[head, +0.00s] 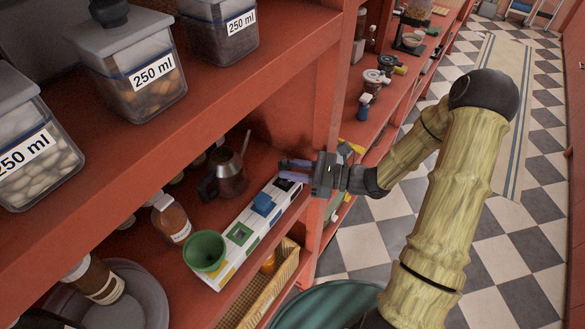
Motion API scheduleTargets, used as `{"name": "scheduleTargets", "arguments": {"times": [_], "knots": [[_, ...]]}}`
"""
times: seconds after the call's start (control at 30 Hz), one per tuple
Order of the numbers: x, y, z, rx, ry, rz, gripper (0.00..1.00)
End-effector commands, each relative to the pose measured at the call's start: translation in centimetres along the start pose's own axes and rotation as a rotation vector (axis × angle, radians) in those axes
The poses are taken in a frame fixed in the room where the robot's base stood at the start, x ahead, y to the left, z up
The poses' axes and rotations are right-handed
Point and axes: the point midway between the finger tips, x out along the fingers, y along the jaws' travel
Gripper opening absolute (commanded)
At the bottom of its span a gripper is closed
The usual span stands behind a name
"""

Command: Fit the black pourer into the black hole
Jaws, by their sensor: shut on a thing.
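A white board (226,271) with coloured markings lies on the red shelf. A green funnel-like pourer (205,250) sits at its near end. A green square with a hole (240,234) comes after it, then a blue pourer (263,203) standing on the board. A dark patch (286,185), which looks like the black hole's place, is at the far end. My gripper (288,170) reaches in from the right just above that end, its purple fingers pointing left. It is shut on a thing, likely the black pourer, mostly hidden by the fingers. I cannot tell whether it touches the hole.
A metal pot (228,174) stands just behind the board, close to my fingers. Bottles, including an orange one (170,220), stand to the left. A red upright post (322,110) rises beside my gripper, and the upper shelf holds labelled canisters (145,80). A wicker basket (262,296) sits below.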

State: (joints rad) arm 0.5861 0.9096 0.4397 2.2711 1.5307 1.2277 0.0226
Motion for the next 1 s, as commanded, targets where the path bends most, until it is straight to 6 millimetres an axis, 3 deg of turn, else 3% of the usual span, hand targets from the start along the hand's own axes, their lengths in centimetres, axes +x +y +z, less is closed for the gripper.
{"name": "scheduleTargets", "arguments": {"times": [1.0], "knots": [[0.0,0.0,-2.0,0.0,0.0,0.0,0.03]]}}
